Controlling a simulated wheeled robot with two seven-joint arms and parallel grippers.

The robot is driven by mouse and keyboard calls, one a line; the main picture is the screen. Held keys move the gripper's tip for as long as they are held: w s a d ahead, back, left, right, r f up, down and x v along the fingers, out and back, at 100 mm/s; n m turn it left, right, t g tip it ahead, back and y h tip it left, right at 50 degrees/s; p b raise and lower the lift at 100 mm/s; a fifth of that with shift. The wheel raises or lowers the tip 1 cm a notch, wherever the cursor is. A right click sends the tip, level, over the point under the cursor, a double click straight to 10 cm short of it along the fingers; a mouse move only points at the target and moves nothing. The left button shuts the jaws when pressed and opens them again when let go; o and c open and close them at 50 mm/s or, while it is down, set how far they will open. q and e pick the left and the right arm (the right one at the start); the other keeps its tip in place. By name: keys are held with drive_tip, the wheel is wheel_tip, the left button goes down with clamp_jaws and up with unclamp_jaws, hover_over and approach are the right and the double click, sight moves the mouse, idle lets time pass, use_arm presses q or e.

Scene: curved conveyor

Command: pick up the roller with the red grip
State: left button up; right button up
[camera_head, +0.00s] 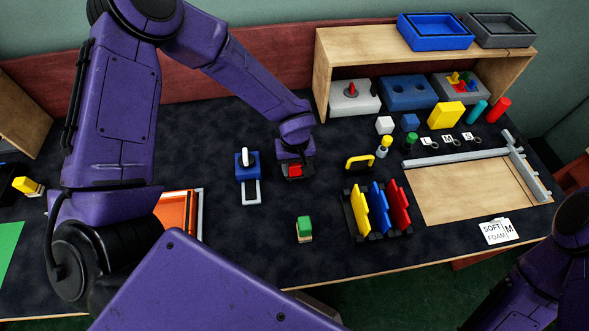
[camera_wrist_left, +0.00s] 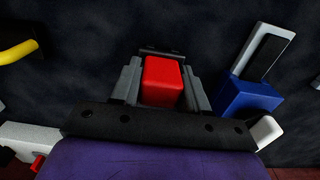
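The red grip (camera_head: 295,171) shows at my left gripper, in the middle of the dark table. In the left wrist view the red grip (camera_wrist_left: 163,80) is a red block between the two grey fingers of my left gripper (camera_wrist_left: 163,75). The fingers stand very close to its sides; I cannot tell whether they press on it. The roller under the grip is mostly hidden, with a dark edge showing beyond the grip. My left gripper (camera_head: 294,169) points down at the table. Of my right arm only a part shows at the lower right; its gripper is out of view.
A blue block with a white handle and pale frame (camera_head: 248,165) stands close left of my gripper. A yellow handle (camera_head: 359,161) lies to the right. A green-topped block (camera_head: 305,226) and a rack of coloured plates (camera_head: 380,211) are nearer. A wooden shelf (camera_head: 322,75) stands behind.

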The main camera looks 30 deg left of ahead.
use_arm(q)
drive_tip(key=c, duration=0.4)
drive_tip(key=shift+c, duration=0.2)
drive_tip(key=shift+r, duration=0.55)
drive_tip(key=s+d+r+p, duration=0.2)
drive_tip(key=s+r+p, duration=0.7)
drive_tip(key=s+r, duration=0.3)
drive_tip(key=shift+s, duration=0.95)
